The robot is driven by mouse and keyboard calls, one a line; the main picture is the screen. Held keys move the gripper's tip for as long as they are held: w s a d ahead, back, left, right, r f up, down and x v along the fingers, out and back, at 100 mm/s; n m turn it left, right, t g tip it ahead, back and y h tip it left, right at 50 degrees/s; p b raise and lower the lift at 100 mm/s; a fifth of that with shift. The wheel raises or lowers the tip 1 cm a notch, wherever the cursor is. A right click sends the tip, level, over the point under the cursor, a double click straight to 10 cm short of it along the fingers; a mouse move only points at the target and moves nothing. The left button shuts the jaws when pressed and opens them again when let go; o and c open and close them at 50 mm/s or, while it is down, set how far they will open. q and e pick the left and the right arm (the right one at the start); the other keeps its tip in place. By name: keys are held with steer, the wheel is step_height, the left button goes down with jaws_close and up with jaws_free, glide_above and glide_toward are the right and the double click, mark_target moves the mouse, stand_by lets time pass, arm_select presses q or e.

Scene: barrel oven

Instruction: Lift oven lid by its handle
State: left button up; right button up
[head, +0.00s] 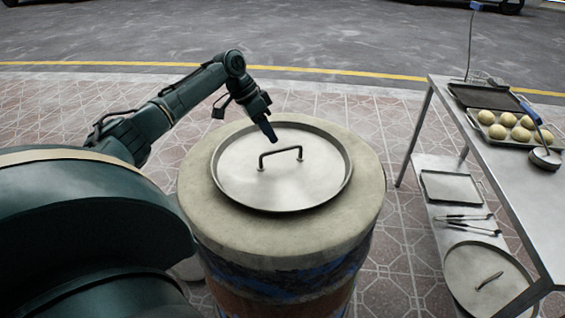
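The oven lid (245,185) is a round grey metal disc with a raised rim, lying flat on top of the barrel oven (235,235). Its dark bar handle (281,152) stands upright at the middle of the lid. My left gripper (269,133) points down over the back part of the lid, just behind and left of the handle, apart from it. Its fingers are seen edge-on, so their opening does not show. Nothing is visible in it. My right gripper is not in view.
A metal table (505,185) stands at the right, with a tray of dough balls (499,132) and a ladle (545,158) on top. Its lower shelf holds a tray (451,188), tongs (468,222) and another round lid (470,275). The paved ground around the barrel is clear.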

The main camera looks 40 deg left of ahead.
mark_target(281, 150)
arm_select(q)
steer(key=x, duration=0.7)
steer(key=shift+w+d+f+p, duration=0.15)
steer(key=shift+w+f+p, duration=0.1)
steer(key=shift+p, duration=0.05)
steer(key=shift+c, duration=0.2)
jaws_close()
steer(key=shift+r, duration=0.1)
